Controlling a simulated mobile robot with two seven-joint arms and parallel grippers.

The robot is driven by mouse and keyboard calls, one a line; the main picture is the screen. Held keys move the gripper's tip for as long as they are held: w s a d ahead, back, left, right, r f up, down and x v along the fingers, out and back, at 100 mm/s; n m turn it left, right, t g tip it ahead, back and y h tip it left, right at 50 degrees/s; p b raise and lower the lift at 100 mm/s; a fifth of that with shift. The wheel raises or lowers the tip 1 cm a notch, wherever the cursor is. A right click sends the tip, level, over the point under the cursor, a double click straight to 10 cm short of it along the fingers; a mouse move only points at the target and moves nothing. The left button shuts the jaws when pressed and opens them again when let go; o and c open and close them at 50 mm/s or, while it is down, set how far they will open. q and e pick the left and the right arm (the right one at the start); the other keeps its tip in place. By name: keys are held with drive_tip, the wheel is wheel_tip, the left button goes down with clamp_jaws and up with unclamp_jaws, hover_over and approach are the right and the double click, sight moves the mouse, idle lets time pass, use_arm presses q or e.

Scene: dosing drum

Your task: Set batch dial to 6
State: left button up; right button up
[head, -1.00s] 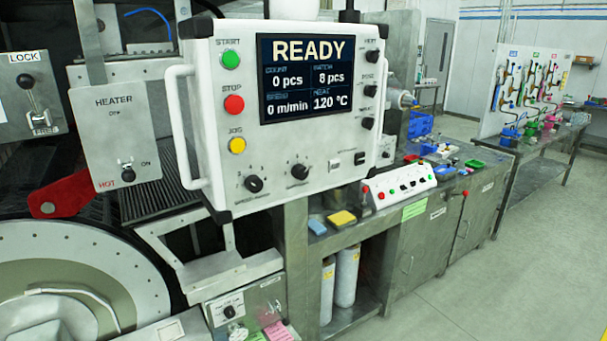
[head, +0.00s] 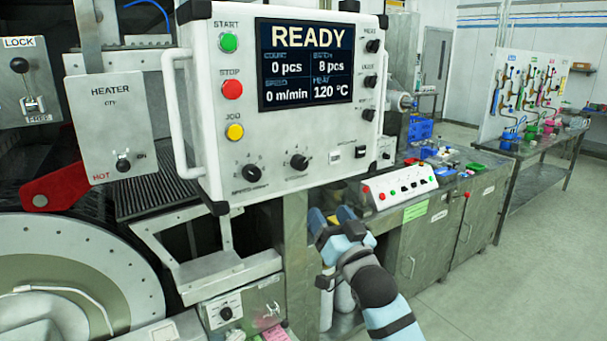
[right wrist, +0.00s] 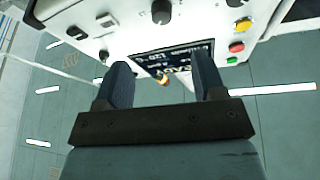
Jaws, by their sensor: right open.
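The white control panel (head: 210,100) has two black dials on its lower front. The right one (head: 299,161), with several marks around it, looks like the batch dial, but its label is too small to read; the other dial (head: 252,172) is to its left. The screen (head: 305,65) reads READY, batch 8 pcs, count 0 pcs. My right gripper (head: 332,216) is open and empty, below the panel's lower right edge, apart from the dials. In the right wrist view, its open fingers (right wrist: 160,65) point toward the panel, with black knobs (right wrist: 161,11) beyond. My left gripper is not in view.
Start, stop and jog buttons (head: 232,90) run down the panel's left side, and more knobs (head: 370,82) down its right. A white handle (head: 175,125) sticks out at left. A bench with a small switch box (head: 400,186) stands behind my right arm. Floor at right is clear.

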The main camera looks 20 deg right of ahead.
sight(302, 165)
drive_tip(key=p+x, duration=0.1)
drive_tip(key=x, duration=0.5)
drive_tip(key=r+p+x, duration=0.1)
drive_tip(key=p+x, duration=0.1)
drive_tip(key=x, duration=0.5)
drive_tip(key=shift+d+r, duration=0.1)
drive_tip(key=shift+r, duration=0.15)
drive_tip(key=shift+w+r, duration=0.1)
drive_tip(key=shift+w, duration=0.35)
drive_tip(key=c, duration=0.9)
